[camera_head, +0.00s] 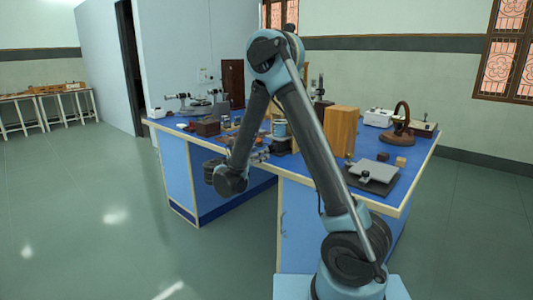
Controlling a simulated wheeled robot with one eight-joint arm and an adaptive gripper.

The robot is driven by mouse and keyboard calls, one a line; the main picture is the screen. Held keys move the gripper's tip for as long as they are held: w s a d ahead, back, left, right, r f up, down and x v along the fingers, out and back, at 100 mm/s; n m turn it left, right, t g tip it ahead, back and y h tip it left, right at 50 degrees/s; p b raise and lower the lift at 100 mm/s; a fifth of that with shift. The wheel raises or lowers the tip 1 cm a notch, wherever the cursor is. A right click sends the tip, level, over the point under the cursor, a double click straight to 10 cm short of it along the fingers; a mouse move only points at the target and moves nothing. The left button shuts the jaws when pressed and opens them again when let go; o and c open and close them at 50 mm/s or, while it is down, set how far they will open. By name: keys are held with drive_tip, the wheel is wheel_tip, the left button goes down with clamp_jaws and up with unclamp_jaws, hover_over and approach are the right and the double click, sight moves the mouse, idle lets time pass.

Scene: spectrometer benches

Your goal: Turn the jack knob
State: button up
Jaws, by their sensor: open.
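A low jack (373,172) with a light grey top plate stands near the front right edge of the blue bench, on a dark flat base. Its knob is too small to make out in this view. My arm rises in front of the bench and bends down to the left. My gripper (260,154) is small and partly hidden beyond the last dark joint, at the bench's front edge. It is open, and I see nothing held in it. It is well to the left of the jack and apart from it.
The blue bench (420,158) carries a wooden block (342,130), a dark ring-shaped stand (402,122), a white box (378,118) and small cubes near the jack. A spectrometer (192,103) stands at the far left. The floor left of the bench is clear.

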sight(270, 149)
drive_tip(key=shift+x, duration=2.9)
drive_tip(key=shift+c, duration=0.5)
drive_tip(key=c, duration=1)
